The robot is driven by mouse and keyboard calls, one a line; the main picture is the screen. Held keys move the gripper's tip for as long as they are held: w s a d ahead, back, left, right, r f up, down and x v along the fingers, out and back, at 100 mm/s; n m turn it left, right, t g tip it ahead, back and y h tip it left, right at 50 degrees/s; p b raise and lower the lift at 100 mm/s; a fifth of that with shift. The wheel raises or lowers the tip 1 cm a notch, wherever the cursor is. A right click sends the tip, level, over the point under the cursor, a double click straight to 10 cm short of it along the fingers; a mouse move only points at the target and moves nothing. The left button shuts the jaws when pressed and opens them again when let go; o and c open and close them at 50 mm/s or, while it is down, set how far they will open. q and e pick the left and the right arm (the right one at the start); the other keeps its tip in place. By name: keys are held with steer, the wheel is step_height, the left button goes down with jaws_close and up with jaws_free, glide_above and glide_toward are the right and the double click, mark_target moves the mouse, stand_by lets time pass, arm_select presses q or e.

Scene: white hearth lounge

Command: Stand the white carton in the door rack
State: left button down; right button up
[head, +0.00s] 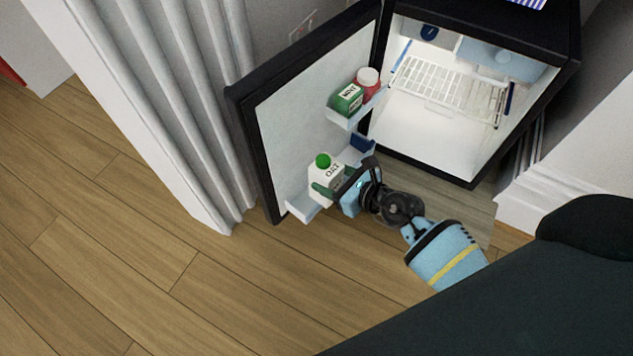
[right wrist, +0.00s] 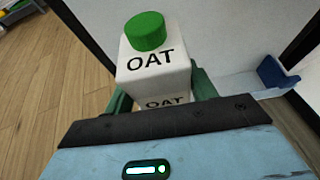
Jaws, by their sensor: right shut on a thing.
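The white carton (head: 324,177) has a green cap and the word OAT on it. It stands roughly upright at the lower door rack (head: 302,208) of the open fridge door. In the right wrist view the carton (right wrist: 155,70) is between the green fingers of my right gripper. My right gripper (head: 328,188) is shut on the carton. The carton's bottom is hidden, so I cannot tell whether it rests on the rack floor. The lower rack also shows in the right wrist view (right wrist: 245,88). My left gripper is not in view.
The upper door rack (head: 345,119) holds a green carton (head: 347,99) and a red jar with a white lid (head: 368,82). A dark blue item (head: 362,144) is at the right end of the lower rack. The fridge interior (head: 420,130) is open, with a wire shelf (head: 450,88).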

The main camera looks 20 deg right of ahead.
mark_target(319, 169)
steer(key=w, duration=0.1)
steer(key=w+a, duration=0.1)
steer(key=w, duration=0.1)
steer(key=shift+w+a+b, duration=0.3)
steer(key=shift+a+b, duration=0.05)
steer(key=shift+b, duration=0.05)
steer(key=shift+w+a+f+b, duration=0.1)
steer(key=shift+w+f+b, duration=0.05)
steer(key=shift+f+b, duration=0.25)
steer(key=shift+w+a+f+b, duration=0.15)
steer(key=shift+f+b, duration=0.15)
steer(key=shift+f, duration=0.15)
steer(key=shift+d+f, duration=0.1)
steer(key=shift+f, duration=0.15)
step_height(319, 169, down, 4)
steer(key=b, duration=0.4)
steer(key=shift+f, duration=0.35)
